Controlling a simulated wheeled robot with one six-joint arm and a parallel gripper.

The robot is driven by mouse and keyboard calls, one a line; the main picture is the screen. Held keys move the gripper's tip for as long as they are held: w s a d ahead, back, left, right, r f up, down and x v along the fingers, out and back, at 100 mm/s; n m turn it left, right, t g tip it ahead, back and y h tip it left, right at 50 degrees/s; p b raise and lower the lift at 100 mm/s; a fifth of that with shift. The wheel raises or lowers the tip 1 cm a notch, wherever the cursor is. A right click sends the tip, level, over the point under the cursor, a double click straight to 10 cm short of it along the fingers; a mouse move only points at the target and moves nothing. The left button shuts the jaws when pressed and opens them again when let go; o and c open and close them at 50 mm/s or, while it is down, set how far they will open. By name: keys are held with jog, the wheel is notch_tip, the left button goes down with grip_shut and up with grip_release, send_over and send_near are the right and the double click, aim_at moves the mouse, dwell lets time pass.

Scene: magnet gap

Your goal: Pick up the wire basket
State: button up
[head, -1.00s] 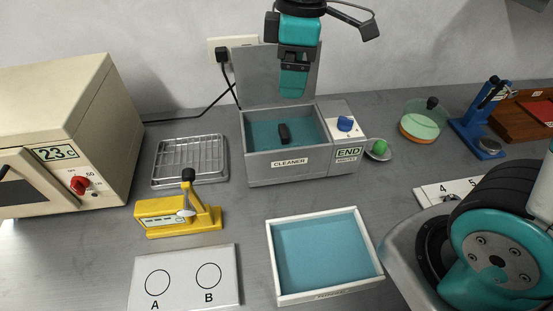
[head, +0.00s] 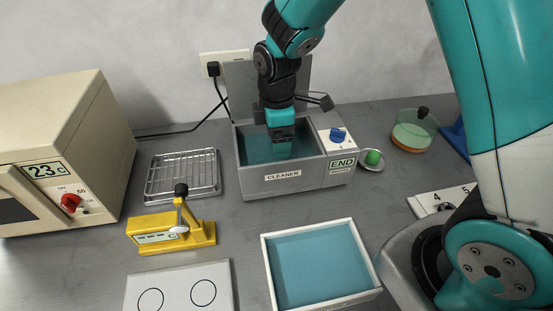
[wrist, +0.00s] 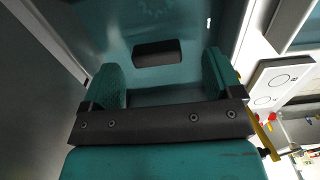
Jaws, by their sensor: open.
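A dark block like a handle (wrist: 157,53) shows in the wrist view against the teal inside of the open-topped cleaner (head: 284,183). No wire mesh shows around it, so I cannot tell whether it belongs to the wire basket. My gripper (head: 281,150) points down into the cleaner's tank in the head view and hides the block there. In the wrist view my gripper (wrist: 160,68) has its two teal fingers apart with nothing between them. The block lies just beyond the fingertips, roughly centred between them. A flat wire rack (head: 183,176) lies on the bench left of the cleaner.
The cleaner's raised lid (head: 238,88) stands behind my gripper. A green ball (head: 373,158) on a small dish is right of the cleaner. A yellow device (head: 160,236) and a white-rimmed blue tray (head: 375,262) are in front. A beige oven (head: 75,130) stands left.

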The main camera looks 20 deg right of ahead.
notch_tip(320, 180, down, 5)
jog(key=shift+w+r+p, duration=0.1)
jog(key=shift+w+p, duration=0.05)
jog(key=shift+p, duration=0.35)
jog(key=c, duration=1.1)
jog(key=shift+c, duration=0.2)
jog(key=shift+r, duration=0.2)
